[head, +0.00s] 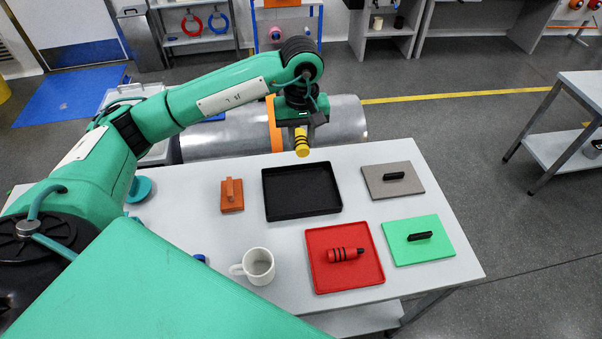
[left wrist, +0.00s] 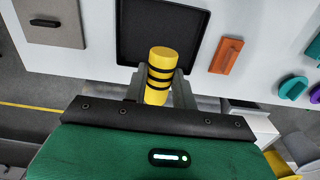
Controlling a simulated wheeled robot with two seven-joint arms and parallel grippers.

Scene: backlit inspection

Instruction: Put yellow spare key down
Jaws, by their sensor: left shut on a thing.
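The yellow spare key (head: 302,145) is a short yellow cylinder with black bands. My left gripper (head: 301,127) is shut on it and holds it pointing downward, above the far edge of the table, just behind the black tray (head: 303,213). In the left wrist view the yellow key (left wrist: 159,62) stands out between the two fingers, with its lower part partly hidden by them. The black tray also shows there (left wrist: 128,42), and nothing lies in its visible part. My right gripper is out of view.
A red tray (head: 324,279) holds a red cylinder with black bands (head: 343,254). Grey (head: 410,172) and green (head: 440,244) panels with black handles lie at right. An orange handled block (head: 232,198) and a white mug (head: 260,268) stand left of the trays. A large metal cylinder (head: 225,144) lies behind the table.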

